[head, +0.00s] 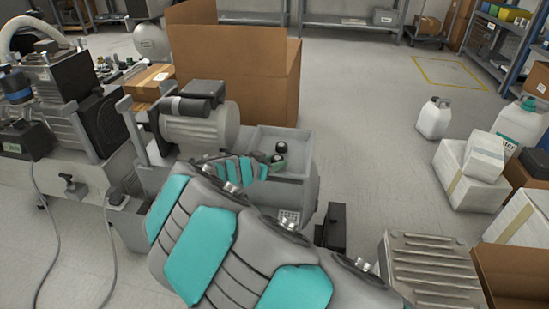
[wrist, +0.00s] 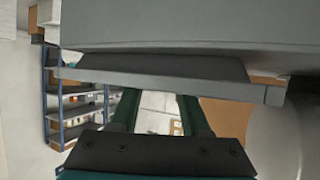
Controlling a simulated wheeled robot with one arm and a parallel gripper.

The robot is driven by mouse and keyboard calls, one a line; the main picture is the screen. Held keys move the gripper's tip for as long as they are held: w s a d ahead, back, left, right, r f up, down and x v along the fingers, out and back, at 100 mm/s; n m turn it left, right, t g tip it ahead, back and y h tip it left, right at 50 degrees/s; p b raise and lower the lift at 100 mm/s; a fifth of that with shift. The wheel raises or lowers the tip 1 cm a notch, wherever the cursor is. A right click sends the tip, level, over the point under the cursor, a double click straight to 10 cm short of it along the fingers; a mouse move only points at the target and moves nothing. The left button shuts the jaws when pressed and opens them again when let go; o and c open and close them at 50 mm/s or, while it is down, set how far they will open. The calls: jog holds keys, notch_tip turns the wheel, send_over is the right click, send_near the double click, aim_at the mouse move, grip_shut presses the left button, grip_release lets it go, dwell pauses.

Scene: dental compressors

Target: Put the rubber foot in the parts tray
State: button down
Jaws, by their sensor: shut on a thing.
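The grey parts tray (head: 262,131) is an open box in the middle of the head view. My teal and grey arm reaches up to it, and my gripper (head: 278,165) is at the tray, with little green showing. A small dark piece at the gripper looks like the rubber foot (head: 277,157), and the gripper is shut on it. Another small round black piece (head: 282,147) shows inside the tray. In the wrist view my two green fingers (wrist: 160,112) point away from the dark palm. A grey ledge hides their tips, and the foot cannot be made out there.
A compressor motor (head: 200,125) stands left of the tray, and a large cardboard box (head: 235,75) stands behind it. A grey finned unit (head: 430,265) is at the lower right. White boxes (head: 470,175) and jugs (head: 433,118) stand at the right. The floor between is clear.

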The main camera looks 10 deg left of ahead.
jog(key=shift+f+b, duration=0.4)
jog(key=shift+b, duration=0.3)
jog(key=c, duration=0.7)
grip_release()
jog(key=shift+o, duration=0.2)
jog(key=shift+p, duration=0.3)
jog(key=shift+r+p, duration=0.3)
jog(key=shift+p, duration=0.05)
jog(key=v, duration=1.2)
jog(key=shift+r+p, duration=0.15)
jog(key=shift+p, duration=0.15)
